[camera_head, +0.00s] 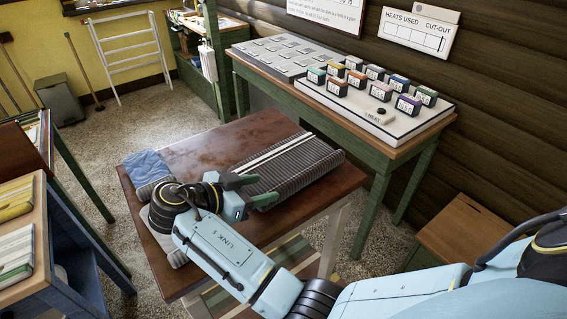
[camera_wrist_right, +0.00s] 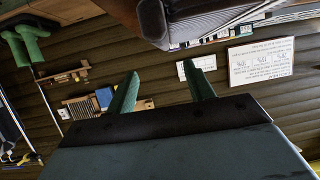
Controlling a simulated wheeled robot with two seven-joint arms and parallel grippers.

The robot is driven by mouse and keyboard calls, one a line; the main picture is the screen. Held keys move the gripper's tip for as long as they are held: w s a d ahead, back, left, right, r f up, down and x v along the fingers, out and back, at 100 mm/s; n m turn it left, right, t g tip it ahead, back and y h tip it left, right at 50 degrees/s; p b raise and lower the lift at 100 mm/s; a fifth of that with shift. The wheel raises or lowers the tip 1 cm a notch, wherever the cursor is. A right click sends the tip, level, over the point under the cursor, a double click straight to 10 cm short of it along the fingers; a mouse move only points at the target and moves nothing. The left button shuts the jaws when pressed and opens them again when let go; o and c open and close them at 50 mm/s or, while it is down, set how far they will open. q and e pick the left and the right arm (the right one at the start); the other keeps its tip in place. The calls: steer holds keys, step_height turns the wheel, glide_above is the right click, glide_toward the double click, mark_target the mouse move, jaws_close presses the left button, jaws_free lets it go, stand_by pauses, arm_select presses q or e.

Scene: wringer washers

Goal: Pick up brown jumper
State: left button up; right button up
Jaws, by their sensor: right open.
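A dark grey-brown ribbed, folded garment with pale stripes, which looks like the brown jumper (camera_head: 300,162), lies on the right part of the brown table (camera_head: 215,140) in the head view. My right gripper (camera_head: 265,189) is at the garment's near left edge. Its green fingers are apart and point right, over or beside that edge; I cannot tell whether they touch it. A dark form at the top of the wrist view cannot be identified surely. My left gripper is not in view.
A blue folded cloth (camera_head: 146,165) lies at the table's left corner, with grey cloth (camera_head: 176,258) partly hidden by my right arm. A green-legged bench (camera_head: 420,140) with coloured blocks stands behind. A wooden box (camera_head: 466,232) stands at right. Gravelly floor is open at left.

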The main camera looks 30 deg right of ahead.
mark_target(294, 178)
steer(key=x, duration=0.4)
steer(key=shift+d, duration=0.1)
steer(key=shift+d+f, duration=0.15)
steer(key=shift+d, duration=0.05)
steer(key=x, duration=0.4)
steer(key=shift+w+d, duration=0.15)
steer(key=shift+w, duration=0.2)
steer(key=shift+d+f, duration=0.1)
steer(key=shift+d, duration=0.25)
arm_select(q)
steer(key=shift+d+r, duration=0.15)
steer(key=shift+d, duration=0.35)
arm_select(e)
jaws_close()
